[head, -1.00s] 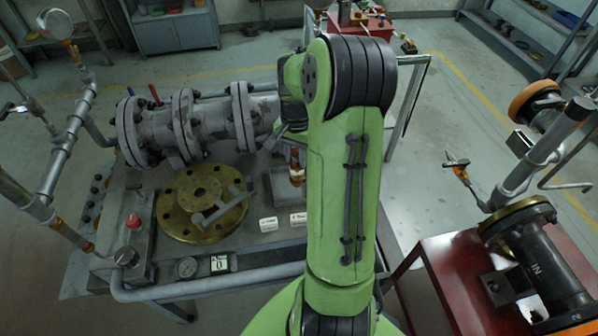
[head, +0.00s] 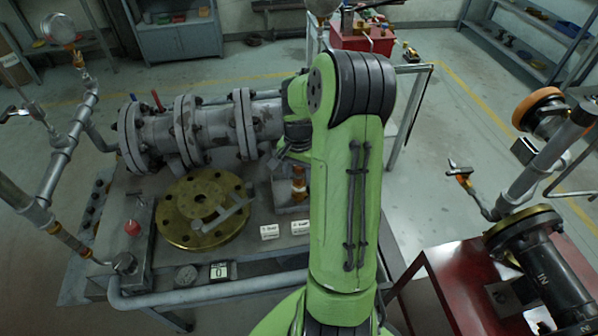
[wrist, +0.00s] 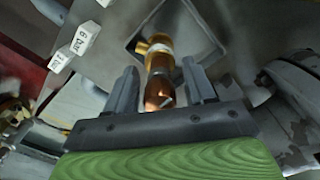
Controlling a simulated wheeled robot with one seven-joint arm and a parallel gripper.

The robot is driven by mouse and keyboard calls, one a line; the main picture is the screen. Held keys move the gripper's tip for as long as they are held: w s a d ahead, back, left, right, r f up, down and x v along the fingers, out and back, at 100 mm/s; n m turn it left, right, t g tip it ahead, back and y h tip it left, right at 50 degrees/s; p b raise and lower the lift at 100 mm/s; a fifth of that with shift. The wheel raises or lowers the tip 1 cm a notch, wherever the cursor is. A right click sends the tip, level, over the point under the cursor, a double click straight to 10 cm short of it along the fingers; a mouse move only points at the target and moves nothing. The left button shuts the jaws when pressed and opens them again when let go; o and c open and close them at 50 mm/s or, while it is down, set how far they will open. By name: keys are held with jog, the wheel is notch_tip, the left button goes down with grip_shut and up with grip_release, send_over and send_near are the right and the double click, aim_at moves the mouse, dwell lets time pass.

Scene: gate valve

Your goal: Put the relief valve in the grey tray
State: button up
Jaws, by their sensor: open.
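The relief valve (wrist: 158,70) is a brass and copper fitting. In the wrist view it stands between the two fingers of my gripper (wrist: 160,78), with a gap on each side. My gripper is open. The valve's far end lies over the floor of the grey tray (wrist: 197,28), apparently resting in it. In the head view the orange-brown valve (head: 299,186) shows inside the small grey tray (head: 282,196), left of my green arm. My arm covers the tray's right part, and the fingertips are hard to make out there.
Two white labels (head: 270,231) lie in front of the tray. A round brass flange (head: 180,225) with a grey tool lies to its left. A large flanged grey pipe (head: 215,127) runs behind. A red stand with a black pipe (head: 550,275) is at the right.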

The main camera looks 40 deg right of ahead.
notch_tip(320, 180, up, 12)
jog(key=p, duration=0.3)
jog(key=shift+r, duration=0.15)
jog(key=s+a+r+n+t+h, duration=0.1)
jog(key=a+r+n, duration=0.3)
jog(key=a+r, duration=0.3)
jog(key=s+a+r+n+t+y, duration=0.1)
jog(key=s+a+n+t, duration=0.3)
jog(key=s+a+n, duration=0.5)
jog(key=s+a, duration=0.4)
jog(key=a, duration=0.3)
jog(key=shift+s+a+r+n+t, duration=0.2)
jog(key=shift+r+n+t, duration=0.1)
jog(key=shift+r+n, duration=0.1)
